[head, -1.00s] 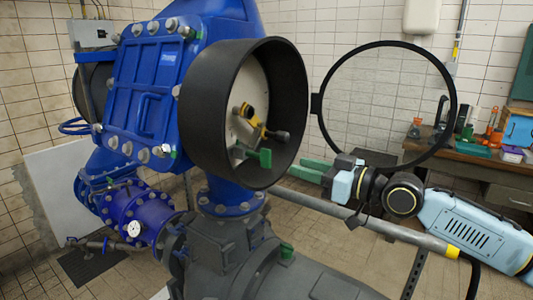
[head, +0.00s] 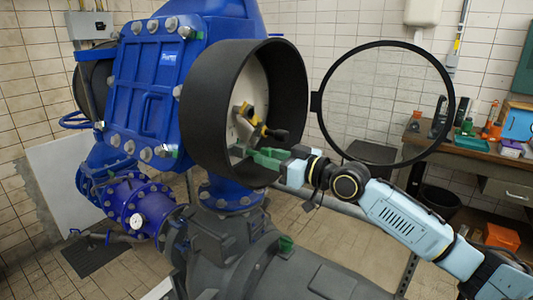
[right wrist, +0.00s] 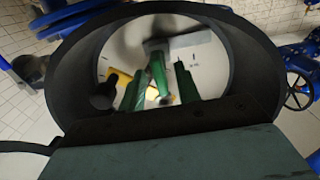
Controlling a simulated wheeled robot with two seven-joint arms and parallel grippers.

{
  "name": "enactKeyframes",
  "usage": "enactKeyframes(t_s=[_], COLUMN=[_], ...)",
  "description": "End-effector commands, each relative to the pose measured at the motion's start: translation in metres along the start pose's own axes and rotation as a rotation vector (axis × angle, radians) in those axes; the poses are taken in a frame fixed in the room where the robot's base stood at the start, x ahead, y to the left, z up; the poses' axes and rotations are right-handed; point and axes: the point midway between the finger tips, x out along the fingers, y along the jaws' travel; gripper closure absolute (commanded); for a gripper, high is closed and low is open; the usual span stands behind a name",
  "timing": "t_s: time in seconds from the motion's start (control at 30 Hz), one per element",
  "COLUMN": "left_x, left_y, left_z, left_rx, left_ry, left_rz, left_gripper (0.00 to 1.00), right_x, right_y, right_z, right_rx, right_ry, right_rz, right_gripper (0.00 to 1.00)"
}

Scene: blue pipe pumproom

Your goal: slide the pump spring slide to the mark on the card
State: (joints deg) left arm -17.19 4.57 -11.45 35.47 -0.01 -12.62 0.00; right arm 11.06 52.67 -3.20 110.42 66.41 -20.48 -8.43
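A round black housing (head: 204,108) on the blue pump is open toward me. Inside it is a pale back plate (head: 246,94) with small dark marks, seen also in the right wrist view (right wrist: 210,68). A green slide handle (right wrist: 158,72) stands before a grey bracket there. My right gripper (head: 258,155) reaches into the housing's lower right edge. In the right wrist view its two green fingers (right wrist: 161,80) are apart, with the green handle between and beyond them; contact is not clear. I cannot tell which mark belongs to the card. My left gripper is not in view.
A yellow and black lever (head: 252,117) sits inside the housing close to the handle. The housing's round glazed lid (head: 317,102) hangs open at the right, above my right arm. A grey pump body (head: 235,255) lies below. A bench (head: 465,152) with tools stands at far right.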

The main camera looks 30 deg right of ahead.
Motion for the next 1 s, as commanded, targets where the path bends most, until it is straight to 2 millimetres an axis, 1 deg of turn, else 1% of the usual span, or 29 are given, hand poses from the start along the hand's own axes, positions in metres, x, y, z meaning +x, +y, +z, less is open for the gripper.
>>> enactKeyframes(t_s=[0.03, 0.17, 0.47, 0.5, 0.53, 0.73, 0.77, 1.0], left_x=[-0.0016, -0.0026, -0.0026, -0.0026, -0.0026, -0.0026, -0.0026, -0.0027], left_y=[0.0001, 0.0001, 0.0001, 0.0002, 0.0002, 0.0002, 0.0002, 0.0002], left_z=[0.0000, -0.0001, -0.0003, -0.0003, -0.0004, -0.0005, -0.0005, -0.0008], left_rx=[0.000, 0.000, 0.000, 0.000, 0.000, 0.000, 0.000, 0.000], left_ry=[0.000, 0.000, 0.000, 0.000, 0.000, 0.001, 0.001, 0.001], left_rz=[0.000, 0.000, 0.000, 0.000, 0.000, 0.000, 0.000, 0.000], left_gripper=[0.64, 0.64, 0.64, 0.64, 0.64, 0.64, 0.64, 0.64], right_x=[0.0043, 0.0108, 0.0126, 0.0126, 0.0126, 0.0124, 0.0124, 0.0125], right_y=[0.0003, -0.0007, -0.0006, -0.0006, -0.0006, -0.0006, -0.0006, -0.0007], right_z=[-0.0016, -0.0007, 0.0000, 0.0000, 0.0000, -0.0001, -0.0001, -0.0002], right_rx=[0.001, 0.000, -0.001, -0.001, -0.001, -0.001, -0.001, -0.001], right_ry=[0.002, 0.001, -0.001, -0.001, -0.001, -0.001, -0.001, 0.000], right_rz=[0.001, -0.001, -0.001, -0.001, -0.001, -0.001, -0.001, -0.001], right_gripper=[0.67, 0.67, 0.67, 0.69, 0.72, 0.99, 1.00, 1.00])
